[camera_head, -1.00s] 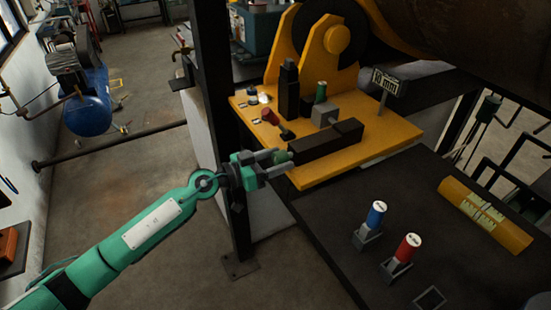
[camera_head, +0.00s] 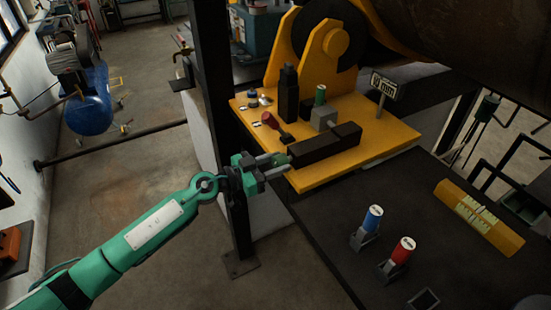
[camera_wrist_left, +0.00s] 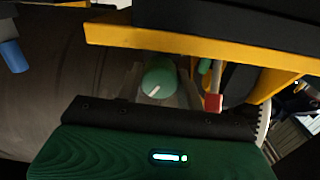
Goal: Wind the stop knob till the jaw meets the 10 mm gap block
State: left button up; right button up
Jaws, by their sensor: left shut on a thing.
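The stop knob (camera_wrist_left: 157,78) is green with a white mark and sits between my fingers in the left wrist view. In the head view my left gripper (camera_head: 282,162) is shut on it at the near left end of a dark slide bar (camera_head: 325,143). The fingers mostly hide the knob there. A grey block with a green handle (camera_head: 322,117), apparently the gap block, stands behind the bar, beside a black upright post (camera_head: 288,95). I cannot tell which part is the jaw or whether a gap remains. A sign (camera_head: 384,86) reads 10 mm. My right gripper is not in view.
The yellow plate (camera_head: 370,150) carries the fixture, with a red-handled lever (camera_head: 270,119) left of the post. Blue (camera_head: 373,216) and red (camera_head: 403,250) handled pieces stand in holders on the dark bench, near an empty holder (camera_head: 424,300).

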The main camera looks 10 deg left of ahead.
pick_arm(q)
jog(key=shift+m, duration=2.2)
jog(key=o, duration=1)
